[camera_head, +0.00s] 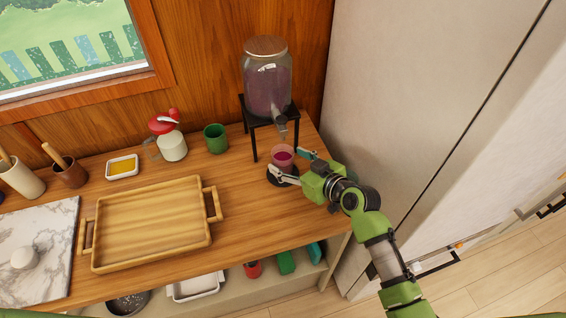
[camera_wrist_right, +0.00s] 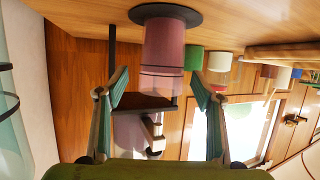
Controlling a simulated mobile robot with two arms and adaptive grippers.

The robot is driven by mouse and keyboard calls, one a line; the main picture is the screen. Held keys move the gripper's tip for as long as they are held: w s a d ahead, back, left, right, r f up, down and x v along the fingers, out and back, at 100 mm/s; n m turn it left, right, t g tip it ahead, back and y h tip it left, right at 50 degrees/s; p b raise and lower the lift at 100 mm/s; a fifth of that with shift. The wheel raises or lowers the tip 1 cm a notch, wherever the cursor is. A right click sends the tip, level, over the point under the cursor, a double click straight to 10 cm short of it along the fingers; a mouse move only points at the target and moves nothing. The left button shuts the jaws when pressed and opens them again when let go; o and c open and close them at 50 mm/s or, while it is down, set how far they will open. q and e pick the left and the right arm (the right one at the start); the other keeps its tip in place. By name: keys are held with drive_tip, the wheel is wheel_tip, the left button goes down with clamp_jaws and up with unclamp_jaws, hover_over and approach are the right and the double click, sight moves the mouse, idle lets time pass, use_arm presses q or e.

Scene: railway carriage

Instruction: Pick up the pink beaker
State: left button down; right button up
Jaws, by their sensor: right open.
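The pink beaker (camera_head: 283,154) stands upright on a round black coaster (camera_head: 275,181) under the tap of a drink dispenser. It looks see-through near the rim and deeper pink below. My right gripper (camera_head: 289,164) is open, its fingers reaching toward the beaker from the right, one finger to either side of it. In the right wrist view, which is upside down, the beaker (camera_wrist_right: 166,50) shows between and beyond the open fingers of the gripper (camera_wrist_right: 163,92). I cannot tell whether a finger touches it. My left gripper is not in view.
The dispenser (camera_head: 267,85) stands on a black stand (camera_head: 254,128) just behind. A green cup (camera_head: 215,138), a red-topped jug (camera_head: 172,146) and a wooden tray (camera_head: 152,228) are to the left. A pale cabinet wall (camera_head: 400,90) rises to the right. Bare counter lies between tray and coaster.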

sight(282, 155)
drive_tip(key=shift+x, duration=1.65)
drive_tip(key=shift+s, duration=0.1)
drive_tip(key=c, duration=1.4)
drive_tip(key=shift+r+p, duration=0.15)
drive_tip(key=shift+p, duration=0.15)
